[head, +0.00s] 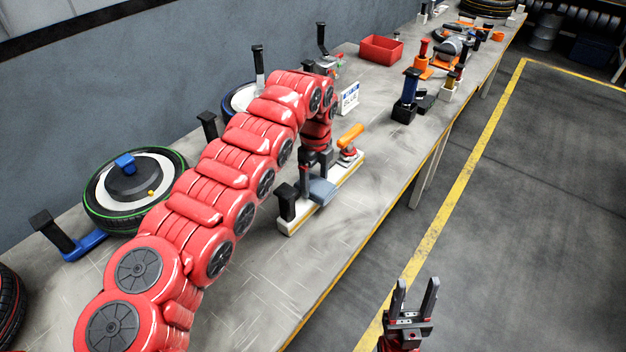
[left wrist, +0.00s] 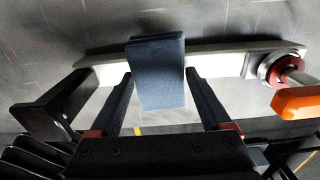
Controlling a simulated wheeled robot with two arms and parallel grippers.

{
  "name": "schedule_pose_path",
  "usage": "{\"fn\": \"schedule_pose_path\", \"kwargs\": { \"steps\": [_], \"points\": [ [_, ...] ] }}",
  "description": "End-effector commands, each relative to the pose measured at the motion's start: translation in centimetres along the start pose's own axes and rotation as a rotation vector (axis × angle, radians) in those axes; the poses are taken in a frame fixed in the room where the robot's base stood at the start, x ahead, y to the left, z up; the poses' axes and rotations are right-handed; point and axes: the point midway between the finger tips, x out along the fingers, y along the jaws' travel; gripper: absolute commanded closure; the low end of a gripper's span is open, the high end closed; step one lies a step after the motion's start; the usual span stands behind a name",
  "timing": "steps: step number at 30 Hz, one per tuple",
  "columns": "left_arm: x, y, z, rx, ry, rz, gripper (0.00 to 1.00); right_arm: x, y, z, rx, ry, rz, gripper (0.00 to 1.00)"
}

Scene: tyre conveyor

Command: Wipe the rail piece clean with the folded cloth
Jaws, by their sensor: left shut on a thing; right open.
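The rail piece (head: 345,175) is a long pale bar lying on the grey bench. It carries a black upright block at its near end and a red fitting with an orange handle (head: 350,136) toward its far end. The folded cloth (head: 321,191) is a blue-grey pad at the rail. My left gripper (head: 308,190) points down over the rail and is shut on the cloth. In the left wrist view the cloth (left wrist: 158,75) sits between the fingers, across the rail (left wrist: 215,60); exact contact is unclear. My right gripper (head: 414,298) is open and empty, off the bench over the floor.
The bench (head: 260,290) is bare in front of the rail. A green-rimmed tyre (head: 130,190) lies at left. A small sign (head: 349,98), a red bin (head: 381,50) and a blue-and-black post (head: 408,95) stand farther back. The floor (head: 530,200) at right is clear.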

Motion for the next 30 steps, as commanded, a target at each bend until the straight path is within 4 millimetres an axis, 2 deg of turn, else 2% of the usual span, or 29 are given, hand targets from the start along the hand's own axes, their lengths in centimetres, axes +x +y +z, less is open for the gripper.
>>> {"fn": "schedule_pose_path", "kwargs": {
  "steps": [16,30],
  "points": [
    [-0.1,-1.7,-0.2,0.002,0.001,-0.001,0.85,1.3,0.1,-0.2,0.000,0.000,0.000,0.50],
    [0.2,-0.6,0.0,0.000,0.001,0.002,0.85,-0.1,0.0,0.0,0.000,0.000,0.000,0.50]
  ]
}}
